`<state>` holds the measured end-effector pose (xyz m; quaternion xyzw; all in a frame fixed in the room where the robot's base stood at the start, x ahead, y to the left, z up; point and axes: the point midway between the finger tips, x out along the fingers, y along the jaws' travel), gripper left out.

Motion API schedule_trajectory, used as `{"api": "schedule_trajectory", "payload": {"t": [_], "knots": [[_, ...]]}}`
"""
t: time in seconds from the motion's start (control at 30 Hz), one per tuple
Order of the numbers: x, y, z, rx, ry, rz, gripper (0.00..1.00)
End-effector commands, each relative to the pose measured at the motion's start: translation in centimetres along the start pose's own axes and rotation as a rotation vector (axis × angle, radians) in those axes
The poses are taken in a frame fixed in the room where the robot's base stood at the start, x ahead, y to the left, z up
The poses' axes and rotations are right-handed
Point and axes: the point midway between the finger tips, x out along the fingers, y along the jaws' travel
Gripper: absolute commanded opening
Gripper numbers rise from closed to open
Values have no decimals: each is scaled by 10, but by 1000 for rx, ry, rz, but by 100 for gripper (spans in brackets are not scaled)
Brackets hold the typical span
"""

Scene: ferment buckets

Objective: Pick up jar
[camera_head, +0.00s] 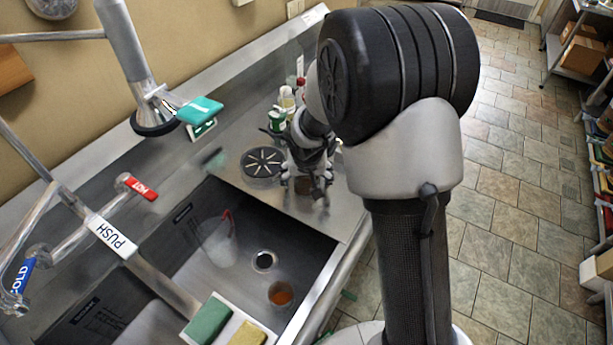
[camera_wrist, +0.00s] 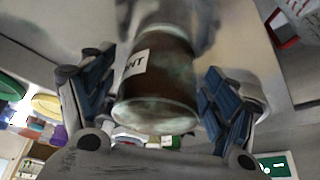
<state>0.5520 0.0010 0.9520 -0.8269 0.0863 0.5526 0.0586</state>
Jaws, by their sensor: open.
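The jar (camera_wrist: 155,85) is glass with dark brown contents and a white label, partly readable as "NT". It fills the middle of the wrist view. My gripper (camera_wrist: 157,92) is open, with one blue-padded finger on each side of it; gaps show between the pads and the glass. In the head view my gripper (camera_head: 304,180) is over the steel counter, at the far right corner of the sink. The brown jar (camera_head: 303,186) shows there only in part between the fingers.
The steel sink (camera_head: 190,225) lies left of my gripper; an amber-filled vessel (camera_head: 281,293) stands in it. A black slotted disc (camera_head: 262,162) lies on the counter close by. Bottles (camera_head: 287,98) stand behind my gripper. A green sponge (camera_head: 208,320) is at the sink's near side.

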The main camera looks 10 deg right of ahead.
Motion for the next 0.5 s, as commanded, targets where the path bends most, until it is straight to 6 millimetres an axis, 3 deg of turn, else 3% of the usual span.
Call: {"api": "schedule_trajectory", "payload": {"t": [0.5], "knots": [[-1,0,0,0,0,0,50]]}}
